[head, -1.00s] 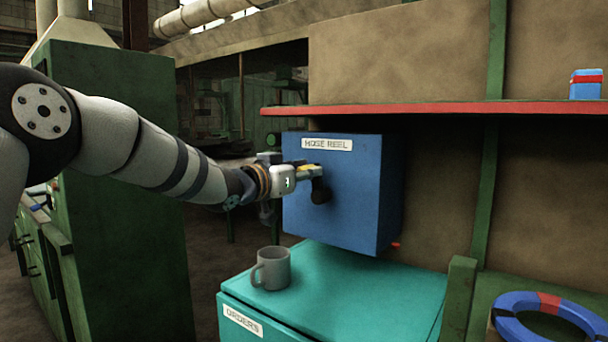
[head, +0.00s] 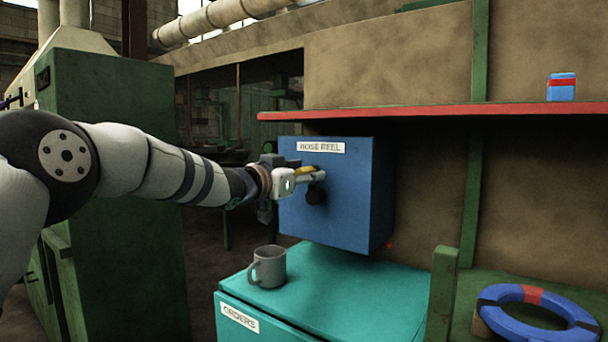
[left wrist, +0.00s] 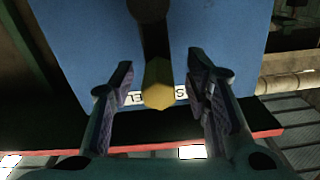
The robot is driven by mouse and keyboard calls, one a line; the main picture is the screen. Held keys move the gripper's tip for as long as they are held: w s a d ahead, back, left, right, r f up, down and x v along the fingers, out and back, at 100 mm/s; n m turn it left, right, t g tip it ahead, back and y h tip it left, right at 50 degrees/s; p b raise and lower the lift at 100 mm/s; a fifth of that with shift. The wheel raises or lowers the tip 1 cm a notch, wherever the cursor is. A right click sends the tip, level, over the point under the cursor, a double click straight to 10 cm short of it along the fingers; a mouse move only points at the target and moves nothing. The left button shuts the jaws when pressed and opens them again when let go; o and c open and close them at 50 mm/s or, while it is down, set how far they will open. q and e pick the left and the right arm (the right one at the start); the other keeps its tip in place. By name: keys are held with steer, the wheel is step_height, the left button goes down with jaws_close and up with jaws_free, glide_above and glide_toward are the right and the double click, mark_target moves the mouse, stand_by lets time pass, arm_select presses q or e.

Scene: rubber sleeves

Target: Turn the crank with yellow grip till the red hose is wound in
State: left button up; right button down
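The blue hose reel box (head: 345,205), labelled HOSE REEL, hangs under the red-edged shelf. Its dark crank hub (head: 316,194) is on the front face, and the yellow grip (head: 305,170) is above it, slightly to the left. My left gripper (head: 312,176) is at the grip. In the left wrist view, the yellow grip (left wrist: 158,88) sits between the two fingers (left wrist: 163,98), with a gap visible on each side, so the gripper is open around it. A small red bit (head: 390,245), perhaps the hose end, shows at the box's lower right. My right gripper is out of view.
A grey mug (head: 268,267) stands on the teal cabinet (head: 340,300) below the box. A blue ring with red and dark bands (head: 535,331) lies at the lower right. The shelf (head: 430,110) runs above the box and carries a small blue and red container (head: 561,88).

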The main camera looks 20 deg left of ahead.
arm_select(q)
steer(key=v, duration=1.2)
